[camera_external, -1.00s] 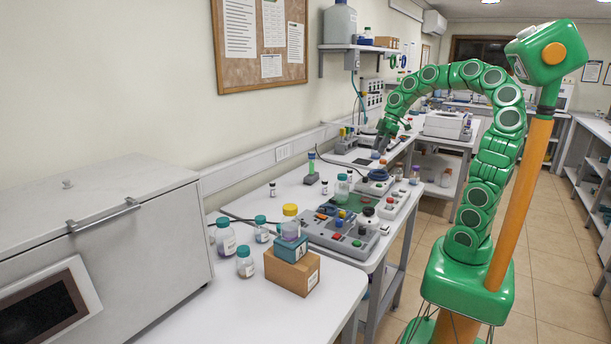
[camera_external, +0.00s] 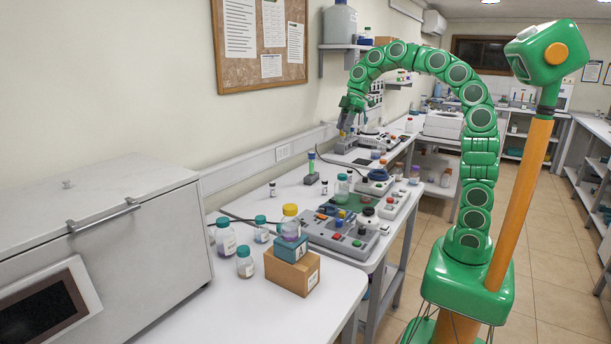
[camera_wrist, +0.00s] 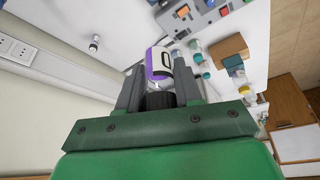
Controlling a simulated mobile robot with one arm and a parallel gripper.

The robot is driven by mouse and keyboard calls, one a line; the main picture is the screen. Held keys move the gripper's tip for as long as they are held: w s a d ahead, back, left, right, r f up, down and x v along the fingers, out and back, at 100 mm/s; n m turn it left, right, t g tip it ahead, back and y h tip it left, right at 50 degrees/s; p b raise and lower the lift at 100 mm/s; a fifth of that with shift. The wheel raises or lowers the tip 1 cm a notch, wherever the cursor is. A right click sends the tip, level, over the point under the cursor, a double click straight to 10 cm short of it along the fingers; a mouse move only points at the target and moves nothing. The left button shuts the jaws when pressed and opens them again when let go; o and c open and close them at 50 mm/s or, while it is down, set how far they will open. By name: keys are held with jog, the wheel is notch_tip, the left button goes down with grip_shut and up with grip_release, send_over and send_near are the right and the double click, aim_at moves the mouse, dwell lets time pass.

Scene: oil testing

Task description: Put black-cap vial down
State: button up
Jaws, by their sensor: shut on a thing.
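My gripper (camera_external: 345,134) is at the end of my arched arm, near the wall above the far part of the white bench (camera_external: 300,195). In the wrist view, my gripper (camera_wrist: 160,92) is shut on the black-cap vial (camera_wrist: 160,62). The vial has a purple and white label, and its black cap sits between the fingers on the side nearer my palm. It is held above the bench surface. The vial is too small to make out in the external view.
A small dark-capped vial (camera_wrist: 95,43) stands on the bench in the wrist view. A brown box (camera_external: 292,272) is on the near table. Bare white surface lies between the small vials.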

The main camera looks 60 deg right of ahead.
jog(key=a+n+g, duration=0.3)
jog(key=a+n, duration=0.4)
jog(key=a, duration=2.9)
jog(key=s+a+f+n+g, duration=0.15)
jog(key=s+a+n, duration=0.25)
jog(key=s+a, duration=0.8)
jog(key=s+a+f+n+g, duration=0.1)
jog(key=s+a+f+n, duration=0.2)
jog(key=s+a, duration=1)
notch_tip(320, 180, down, 18)
jog(key=w+a+r, duration=0.1)
jog(key=w+a, duration=0.1)
jog(key=shift+h, duration=0.4)
jog(key=shift+w+a+f, duration=1.05)
jog(key=shift+a+f, duration=0.6)
jog(key=shift+a, duration=0.3)
jog(key=shift+w+a+f, duration=1.1)
jog(key=shift+a+f, duration=0.6)
jog(key=shift+a, duration=0.3)
jog(key=shift+w+a+f, duration=1.05)
jog(key=shift+a+f, duration=0.6)
jog(key=shift+a, duration=0.3)
jog(key=shift+a+f, duration=0.1)
